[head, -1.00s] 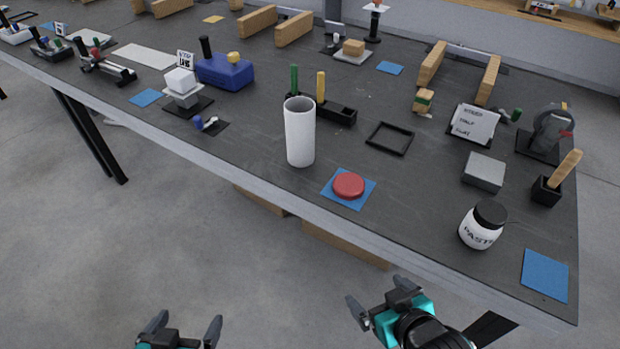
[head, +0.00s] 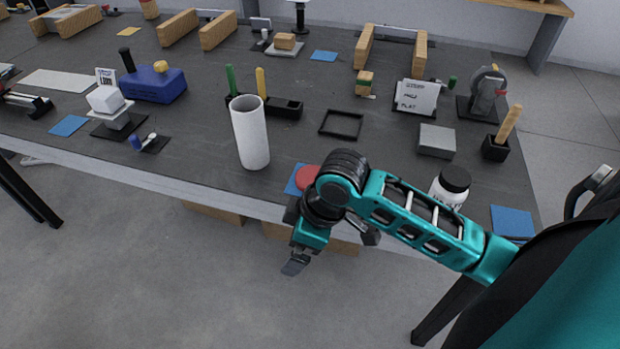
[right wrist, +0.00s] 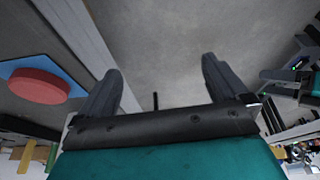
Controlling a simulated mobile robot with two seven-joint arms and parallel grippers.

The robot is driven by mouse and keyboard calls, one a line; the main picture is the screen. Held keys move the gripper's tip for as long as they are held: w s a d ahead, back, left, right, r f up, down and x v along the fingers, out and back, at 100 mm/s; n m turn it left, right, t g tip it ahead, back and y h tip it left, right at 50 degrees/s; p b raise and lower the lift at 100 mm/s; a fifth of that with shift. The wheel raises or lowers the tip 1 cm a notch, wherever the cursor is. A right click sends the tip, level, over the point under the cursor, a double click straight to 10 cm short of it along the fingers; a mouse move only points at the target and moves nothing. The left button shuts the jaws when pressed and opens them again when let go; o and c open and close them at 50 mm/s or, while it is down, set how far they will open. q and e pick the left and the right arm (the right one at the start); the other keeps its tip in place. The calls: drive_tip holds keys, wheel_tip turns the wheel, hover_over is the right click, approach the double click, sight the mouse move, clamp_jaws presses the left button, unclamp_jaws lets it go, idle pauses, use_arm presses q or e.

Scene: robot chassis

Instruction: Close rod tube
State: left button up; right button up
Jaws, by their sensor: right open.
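The white tube (head: 251,138) stands upright near the table's front edge in the head view, its top uncovered; I cannot see what is inside it. A round red lid (head: 307,177) lies on a blue mat (head: 296,185) to the right of the tube, partly hidden by my right arm. In the right wrist view the lid (right wrist: 38,85) and mat (right wrist: 12,66) show at the left, outside the fingers. My right gripper (head: 334,250) is open and empty, in front of the table edge; its fingers (right wrist: 160,92) are apart over the floor. My left gripper is out of view.
Behind the tube, a black holder (head: 284,108) stands by a green rod (head: 231,80) and a yellow rod (head: 261,83). A black frame (head: 341,124), grey block (head: 436,141) and paste jar (head: 449,187) lie to the right. A blue box (head: 155,87) stands left.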

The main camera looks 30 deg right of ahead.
drive_tip(key=shift+n+g+h, duration=0.3)
drive_tip(key=shift+n+g, duration=0.1)
drive_tip(key=shift+n, duration=0.5)
drive_tip(key=w+d+r, duration=0.1)
drive_tip(key=w+d, duration=0.1)
drive_tip(key=w+d+r, duration=0.2)
drive_tip(key=w+d, duration=0.1)
drive_tip(key=w+d+r, duration=0.2)
drive_tip(key=shift+w+d, duration=0.2)
drive_tip(key=shift+d, duration=0.1)
drive_tip(key=w+d+r, duration=0.3)
drive_tip(key=d+r, duration=0.4)
drive_tip(key=shift+w, duration=0.25)
drive_tip(key=shift+f, duration=0.1)
drive_tip(key=b+x, duration=0.1)
drive_tip(key=x, duration=0.6)
drive_tip(key=shift+a+f, duration=0.15)
drive_tip(key=shift+f, duration=0.1)
drive_tip(key=shift+f, duration=0.1)
